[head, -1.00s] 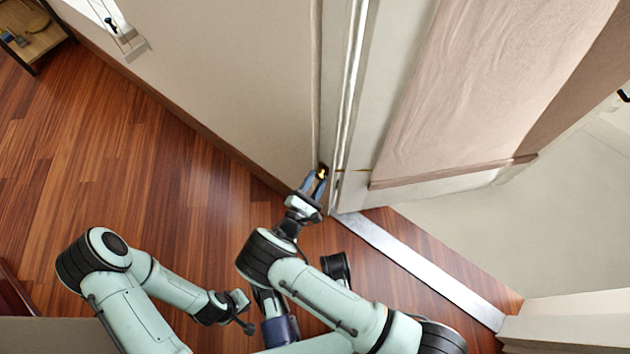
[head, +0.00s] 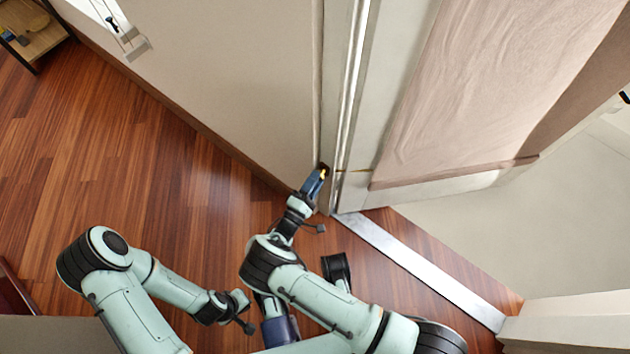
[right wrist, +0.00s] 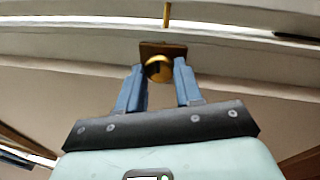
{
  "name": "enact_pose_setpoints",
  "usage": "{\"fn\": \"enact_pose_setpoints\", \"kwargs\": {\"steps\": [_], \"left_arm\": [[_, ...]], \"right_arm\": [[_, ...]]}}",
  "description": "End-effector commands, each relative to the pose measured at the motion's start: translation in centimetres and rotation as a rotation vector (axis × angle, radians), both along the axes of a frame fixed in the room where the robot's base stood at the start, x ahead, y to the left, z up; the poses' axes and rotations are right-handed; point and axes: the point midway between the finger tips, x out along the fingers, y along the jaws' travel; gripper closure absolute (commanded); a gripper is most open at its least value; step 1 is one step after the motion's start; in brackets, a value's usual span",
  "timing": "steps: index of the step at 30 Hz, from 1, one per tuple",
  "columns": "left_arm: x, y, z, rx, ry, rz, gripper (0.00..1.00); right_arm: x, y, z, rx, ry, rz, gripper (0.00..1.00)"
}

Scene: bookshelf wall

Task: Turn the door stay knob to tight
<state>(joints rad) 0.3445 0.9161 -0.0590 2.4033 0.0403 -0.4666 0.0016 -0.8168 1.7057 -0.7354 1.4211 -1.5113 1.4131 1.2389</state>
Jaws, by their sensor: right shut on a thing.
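The door stay knob (right wrist: 158,68) is a round brass knob on a dark brown plate (right wrist: 150,47), low by the door frame. In the head view the knob (head: 323,173) is a small gold spot at the tip of my right gripper (head: 318,180). In the right wrist view the blue fingers of this gripper (right wrist: 158,80) stand on either side of the knob and are shut on it. No marking for tight is readable. My left gripper (head: 243,308) is low in the head view, away from the knob, and its jaws are too small to judge.
The pale door (head: 385,95) with a wrinkled pinkish panel stands right of the knob. A beige wall (head: 215,75) is to the left. A light metal threshold strip (head: 425,268) crosses the floor. The wood floor (head: 110,140) at left is clear.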

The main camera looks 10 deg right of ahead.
Motion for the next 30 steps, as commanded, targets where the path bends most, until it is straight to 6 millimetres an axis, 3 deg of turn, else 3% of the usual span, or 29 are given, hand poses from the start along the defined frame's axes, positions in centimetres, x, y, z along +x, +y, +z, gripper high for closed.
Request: {"fn": "enact_pose_setpoints", "kwargs": {"steps": [20, 21, 22, 30], "left_arm": [[-0.1, 0.02, -0.05, 0.0, 0.003, 0.0, 1.0], [-0.1, 0.02, -0.05, 0.0, 0.003, 0.0, 1.0], [-0.1, 0.02, -0.05, 0.0, 0.003, 0.0, 1.0], [-0.09, 0.01, -0.05, 0.0, 0.002, 0.001, 1.0]], "right_arm": [[0.16, 0.02, 0.09, 0.036, -0.049, 0.002, 0.95], [0.16, 0.02, 0.09, 0.036, -0.049, 0.002, 0.52], [0.15, 0.02, 0.09, 0.036, -0.049, 0.002, 0.42], [0.07, 0.02, 0.03, 0.036, -0.047, 0.001, 0.4]]}}
